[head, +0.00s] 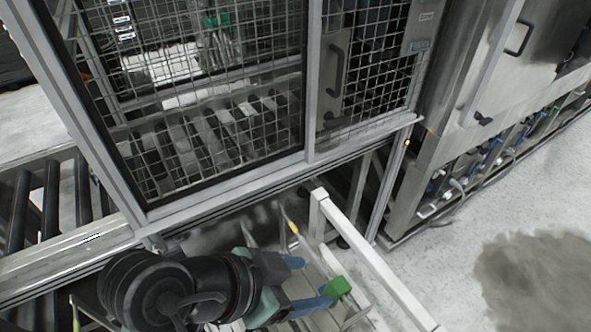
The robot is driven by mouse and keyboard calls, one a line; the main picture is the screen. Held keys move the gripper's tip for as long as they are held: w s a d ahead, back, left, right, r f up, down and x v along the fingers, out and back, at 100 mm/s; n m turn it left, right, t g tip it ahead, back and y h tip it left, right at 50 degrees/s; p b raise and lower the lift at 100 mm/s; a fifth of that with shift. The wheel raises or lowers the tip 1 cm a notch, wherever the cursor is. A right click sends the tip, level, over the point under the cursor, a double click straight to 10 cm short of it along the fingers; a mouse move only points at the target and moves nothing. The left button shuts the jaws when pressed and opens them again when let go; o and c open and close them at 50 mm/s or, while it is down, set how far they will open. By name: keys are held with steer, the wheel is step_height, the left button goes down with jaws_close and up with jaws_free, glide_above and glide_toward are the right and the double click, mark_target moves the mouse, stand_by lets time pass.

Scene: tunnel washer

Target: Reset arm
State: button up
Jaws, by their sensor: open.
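My gripper (314,277) is at the bottom centre of the head view, at the end of my dark arm. Its two blue-tipped fingers are spread apart, and I see nothing held between them. A green piece (338,288) shows at the lower fingertip; I cannot tell whether it is part of the finger or a separate thing. The gripper is over a rack of thin metal bars (350,318), in front of the mesh guard, and looks clear of the guard.
A mesh guard (215,85) with a metal frame encloses rollers (230,135). A roller conveyor (50,205) lies at left. A white rail (370,255) runs close right of my gripper. A steel machine (470,110) stands at right. The floor (450,240) there is free, with a dark patch.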

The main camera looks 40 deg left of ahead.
steer(key=shift+p+v, duration=0.4)
steer(key=shift+v, duration=0.65)
steer(key=shift+w, duration=0.1)
steer(key=w+d+r+n+t+y+b, duration=0.1)
steer(key=w+d+r+t+y+b, duration=0.25)
steer(key=w+r+t, duration=0.75)
steer(key=s+d+r+n+t+b, duration=0.1)
steer(key=d+r+t, duration=0.3)
steer(key=r, duration=0.9)
steer(key=s+d+r+n+t+b, duration=0.1)
steer(key=s+d+r+t+b, duration=0.1)
steer(key=d+r, duration=0.6)
step_height(320, 180, up, 6)
steer(key=shift+r+n+t+h+b, duration=0.1)
steer(key=shift+n+t+h+b, duration=0.4)
steer(key=shift+t, duration=0.6)
steer(key=shift+d, duration=0.1)
